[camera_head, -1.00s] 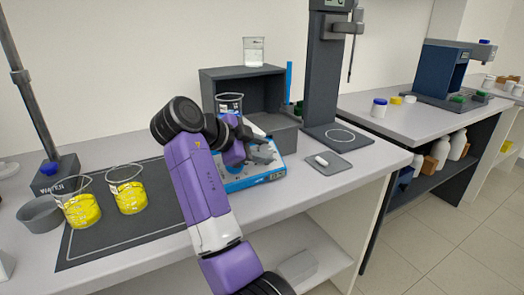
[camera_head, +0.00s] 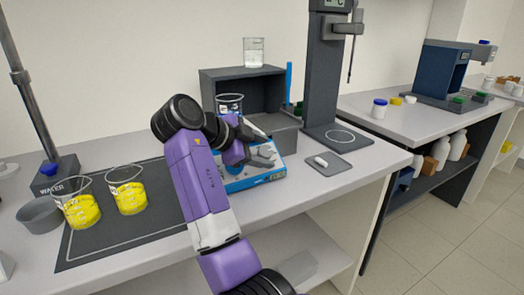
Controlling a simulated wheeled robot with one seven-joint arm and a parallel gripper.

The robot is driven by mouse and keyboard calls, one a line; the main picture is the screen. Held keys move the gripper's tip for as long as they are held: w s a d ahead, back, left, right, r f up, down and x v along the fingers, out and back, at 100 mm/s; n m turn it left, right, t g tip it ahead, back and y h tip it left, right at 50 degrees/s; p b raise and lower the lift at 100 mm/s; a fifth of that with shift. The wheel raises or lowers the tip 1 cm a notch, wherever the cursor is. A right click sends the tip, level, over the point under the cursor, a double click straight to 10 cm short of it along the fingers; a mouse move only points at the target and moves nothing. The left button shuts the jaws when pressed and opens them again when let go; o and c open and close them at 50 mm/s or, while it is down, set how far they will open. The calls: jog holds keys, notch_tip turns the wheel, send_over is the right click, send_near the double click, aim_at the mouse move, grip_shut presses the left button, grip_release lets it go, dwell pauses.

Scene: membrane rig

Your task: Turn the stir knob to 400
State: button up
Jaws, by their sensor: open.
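The blue-and-white stirrer (camera_head: 240,184) stands on the bench in front of a dark grey open-fronted box. A glass beaker (camera_head: 229,103) shows behind my arm, above the stirrer; its base is hidden. My gripper (camera_head: 268,157) is open at the stirrer's front, close over its panel. The stir knob cannot be made out clearly; my gripper and wrist cover much of the stirrer's top and front. I cannot tell whether the fingers touch the knob, and no dial value is readable.
Two beakers of yellow liquid (camera_head: 128,197) stand on the dark mat (camera_head: 150,230) at left, beside a grey bowl (camera_head: 40,216). A clear beaker (camera_head: 253,52) sits on the grey box (camera_head: 222,78). A dark stand (camera_head: 322,75) and small grey tray (camera_head: 328,166) are at right.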

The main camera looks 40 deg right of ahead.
jog(key=v, duration=0.7)
jog(key=shift+a+r, duration=0.2)
jog(key=shift+a, duration=0.15)
jog(key=shift+f, duration=0.1)
